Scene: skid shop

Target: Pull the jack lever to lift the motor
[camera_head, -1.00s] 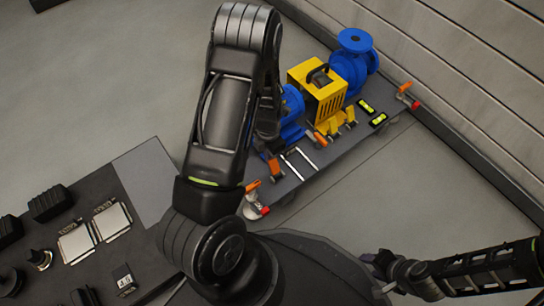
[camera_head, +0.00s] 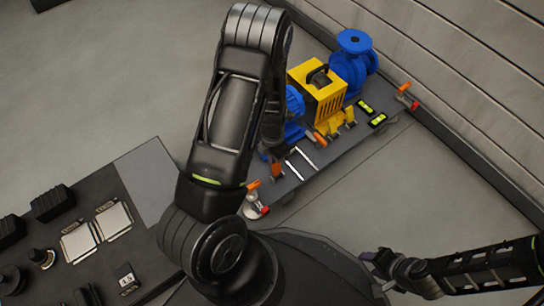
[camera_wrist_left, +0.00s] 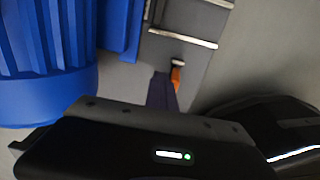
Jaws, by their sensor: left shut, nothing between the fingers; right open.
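The blue ribbed motor (camera_head: 295,104) sits on the grey skid, partly hidden behind my left arm. It fills the left of the left wrist view (camera_wrist_left: 45,40). An orange-handled lever (camera_head: 276,168) is at the motor's near end and shows small in the left wrist view (camera_wrist_left: 176,77). My left gripper (camera_wrist_left: 162,90) is shut and empty, a dark shape close beside this lever; whether they touch I cannot tell. In the head view my left arm mostly hides it. My right gripper (camera_head: 374,262) is open and empty at the lower right, away from the skid.
A yellow guard (camera_head: 322,95) and a blue pump (camera_head: 352,65) stand farther along the skid (camera_head: 335,160). More orange handles are at its corners (camera_head: 253,186) (camera_head: 404,88). A ribbed wall (camera_head: 470,70) runs behind. A dark bench (camera_head: 130,245) with parts is at the left.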

